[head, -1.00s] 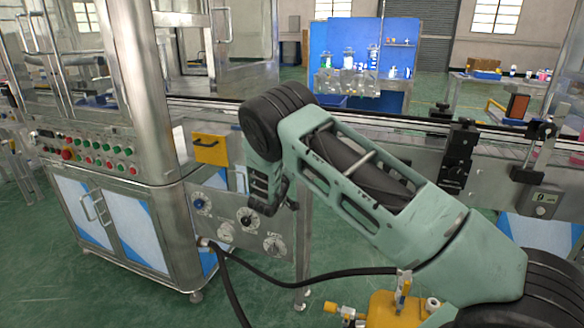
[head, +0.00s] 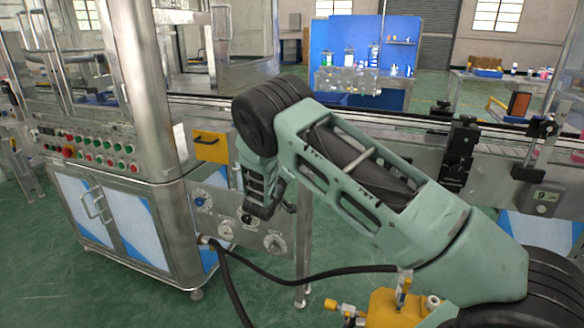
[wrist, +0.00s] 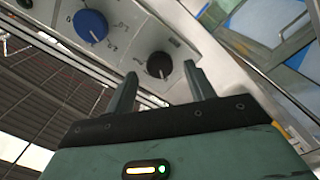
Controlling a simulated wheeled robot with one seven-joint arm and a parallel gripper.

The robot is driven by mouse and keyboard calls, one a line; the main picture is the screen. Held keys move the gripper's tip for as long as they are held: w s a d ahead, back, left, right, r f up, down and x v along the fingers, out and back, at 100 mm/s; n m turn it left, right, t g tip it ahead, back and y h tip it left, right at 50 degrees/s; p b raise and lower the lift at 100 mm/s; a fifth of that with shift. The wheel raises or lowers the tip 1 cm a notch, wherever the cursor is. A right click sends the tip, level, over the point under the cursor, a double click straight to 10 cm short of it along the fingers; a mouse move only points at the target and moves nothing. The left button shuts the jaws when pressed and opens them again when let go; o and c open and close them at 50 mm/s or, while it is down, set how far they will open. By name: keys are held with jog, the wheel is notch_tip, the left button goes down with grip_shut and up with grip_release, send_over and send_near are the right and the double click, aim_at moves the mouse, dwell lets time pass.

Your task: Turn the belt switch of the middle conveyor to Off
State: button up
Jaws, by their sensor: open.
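In the head view a grey control panel (head: 236,208) below the conveyor carries a blue knob (head: 200,201) and several round dials, including one lower left (head: 226,231) and one lower right (head: 274,244). My gripper (head: 259,214) is in front of the panel and partly hides a dial near its middle. In the wrist view my gripper (wrist: 162,72) is open, with a black knob (wrist: 160,65) showing between its fingertips. I cannot tell whether they touch it. A blue knob (wrist: 90,26) is up and left of it.
A metal cabinet (head: 125,225) with a row of buttons stands left of the panel. A yellow handled box (head: 211,147) is above the panel. A black hose (head: 300,281) loops below my arm. The conveyor (head: 400,135) runs behind my arm to the right.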

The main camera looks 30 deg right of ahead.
jog(key=v, duration=1.4)
jog(key=shift+s+a+b, duration=0.25)
jog(key=shift+b, duration=0.05)
jog(key=a+r+n+y+p, duration=0.1)
jog(key=a+r+y+p, duration=0.2)
jog(key=a+y, duration=0.6)
jog(key=s+a+r+n+g+y+p, duration=0.1)
jog(key=s+a+r+y, duration=0.3)
jog(key=a, duration=0.3)
jog(key=s+a+r+n+g+y+p, duration=0.1)
jog(key=s+a+r+y, duration=0.15)
jog(key=s+a, duration=0.35)
jog(key=s+a+r+n+g+y+p, duration=0.1)
jog(key=s+a+r+n+g, duration=0.15)
jog(key=s, duration=0.55)
jog(key=s+a+r+n+g+y+p, duration=0.1)
jog(key=s+r+g+y, duration=0.15)
jog(key=s, duration=0.55)
jog(key=s+d+r+g+h+p, duration=0.1)
jog(key=s+d+g+h, duration=0.1)
jog(key=s, duration=0.4)
jog(key=s+d+r+n+g+h, duration=0.1)
jog(key=s+d+g+h, duration=0.1)
jog(key=s+d, duration=0.3)
jog(key=shift+s+d+p, duration=0.35)
jog(key=shift+s, duration=0.75)
